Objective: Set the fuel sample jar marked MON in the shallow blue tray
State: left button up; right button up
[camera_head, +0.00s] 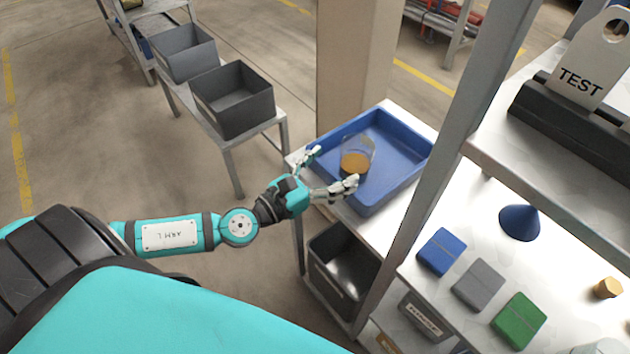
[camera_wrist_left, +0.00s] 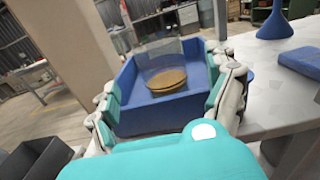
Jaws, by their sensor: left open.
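A clear jar (camera_head: 356,159) with amber fuel in its lower part is at the shallow blue tray (camera_head: 408,150), within its outline in the head view. It also shows in the left wrist view (camera_wrist_left: 166,79), between the fingers. No MON marking can be read on it. My left gripper (camera_head: 335,169) is open at the tray's near left edge, its fingers on either side of the jar with gaps visible. In the left wrist view my left gripper (camera_wrist_left: 172,98) also shows spread. I cannot tell whether the jar rests on the tray floor. My right gripper is not in view.
A beige pillar (camera_head: 350,70) stands behind the tray and a grey metal post (camera_head: 440,150) to its right. Blue, grey and green blocks (camera_head: 478,284) and a blue funnel (camera_head: 519,222) are on the right shelf. Grey bins (camera_head: 232,100) stand on the left bench.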

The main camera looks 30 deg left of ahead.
pick_arm(q)
jog(key=shift+b+v, duration=0.5)
jog(key=shift+v, duration=1.85)
